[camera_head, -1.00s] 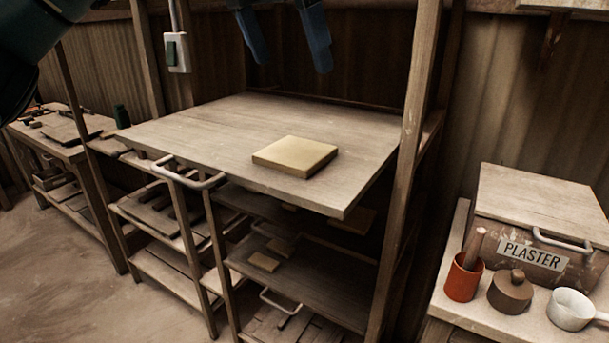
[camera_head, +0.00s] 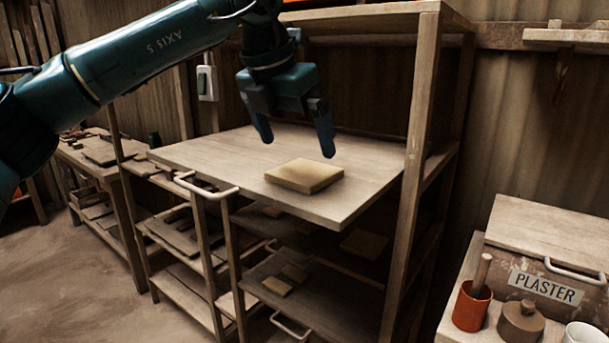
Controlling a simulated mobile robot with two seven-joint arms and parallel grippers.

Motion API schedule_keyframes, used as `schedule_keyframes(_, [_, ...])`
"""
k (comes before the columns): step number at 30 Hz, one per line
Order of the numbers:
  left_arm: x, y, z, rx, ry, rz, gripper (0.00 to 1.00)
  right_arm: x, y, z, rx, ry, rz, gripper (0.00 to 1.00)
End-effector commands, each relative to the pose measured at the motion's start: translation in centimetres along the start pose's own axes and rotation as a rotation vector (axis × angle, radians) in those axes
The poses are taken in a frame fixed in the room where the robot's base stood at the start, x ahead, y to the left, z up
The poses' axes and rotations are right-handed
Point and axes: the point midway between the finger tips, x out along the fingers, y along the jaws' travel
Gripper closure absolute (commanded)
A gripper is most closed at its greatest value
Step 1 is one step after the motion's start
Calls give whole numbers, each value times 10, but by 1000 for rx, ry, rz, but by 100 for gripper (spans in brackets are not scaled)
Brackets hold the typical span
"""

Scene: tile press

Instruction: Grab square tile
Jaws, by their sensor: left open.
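The square tile (camera_head: 304,176) is a flat, pale yellow-tan slab. It lies on the wooden shelf board (camera_head: 215,152), near its front right part. My left gripper (camera_head: 297,148) comes in from the left on a teal arm. It is open and empty, pointing down above and slightly behind the tile, with its two dark blue fingers apart. The fingers look clear of the tile. My right gripper is not in view.
A wooden post (camera_head: 411,170) rises at the right of the board. A metal handle (camera_head: 205,188) sticks out at the board's front left. Lower shelves hold smaller tiles (camera_head: 277,286). At right stand a plaster box (camera_head: 548,245) and a red cup (camera_head: 471,306).

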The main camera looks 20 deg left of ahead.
Motion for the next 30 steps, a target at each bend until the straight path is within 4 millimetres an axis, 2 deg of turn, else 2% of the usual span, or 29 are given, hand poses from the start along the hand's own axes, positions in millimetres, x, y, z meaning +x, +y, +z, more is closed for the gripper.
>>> schedule_keyframes(4, [11,1,0,-1,3,1,0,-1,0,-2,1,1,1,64])
schedule_keyframes(12, [49,2,0,-1,2,-1,0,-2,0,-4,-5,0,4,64])
schedule_keyframes(21, [55,2,0,0,1,0,0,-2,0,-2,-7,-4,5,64])
schedule_keyframes(30, [54,2,0,0,0,0,25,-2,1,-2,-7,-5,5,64])
